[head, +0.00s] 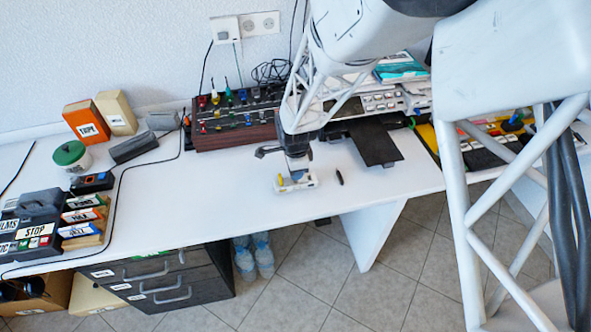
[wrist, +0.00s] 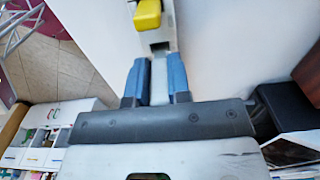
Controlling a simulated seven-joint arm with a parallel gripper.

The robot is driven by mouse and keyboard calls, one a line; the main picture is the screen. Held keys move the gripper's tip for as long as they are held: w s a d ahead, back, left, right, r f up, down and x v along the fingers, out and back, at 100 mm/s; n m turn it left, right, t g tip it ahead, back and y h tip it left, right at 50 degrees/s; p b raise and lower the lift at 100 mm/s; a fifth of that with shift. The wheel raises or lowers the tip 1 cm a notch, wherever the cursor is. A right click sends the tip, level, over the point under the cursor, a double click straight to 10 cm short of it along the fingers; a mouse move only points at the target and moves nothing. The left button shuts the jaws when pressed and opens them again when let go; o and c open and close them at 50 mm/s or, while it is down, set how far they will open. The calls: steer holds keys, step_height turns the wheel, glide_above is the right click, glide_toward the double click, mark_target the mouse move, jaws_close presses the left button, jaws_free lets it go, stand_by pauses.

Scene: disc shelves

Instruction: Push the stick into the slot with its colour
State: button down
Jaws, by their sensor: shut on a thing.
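My gripper (head: 298,172) points down at the white desk, low over a small white block (head: 308,182) with a yellow piece (head: 281,177) on its left end. In the wrist view, the blue-grey fingers of my gripper (wrist: 158,78) are shut on a pale grey piece (wrist: 158,88). This piece reaches up towards the white block (wrist: 165,30), with the yellow piece (wrist: 147,14) beyond; I cannot tell whether they are joined. A small dark stick-like thing (head: 340,177) lies to the right of the block, apart from it. No slot can be made out clearly.
A dark red rack (head: 235,135) with several coloured knobs stands behind. A black flat panel (head: 376,143) is at right. Labelled boxes (head: 82,230), a green-lidded jar (head: 70,156) and cartons (head: 87,120) are at left. The desk (head: 200,205) between is clear up to its front edge.

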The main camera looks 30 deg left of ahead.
steer(key=shift+f, duration=1.25)
steer(key=c, duration=1)
jaws_free()
steer(key=shift+r, duration=0.1)
steer(key=shift+r, duration=3.8)
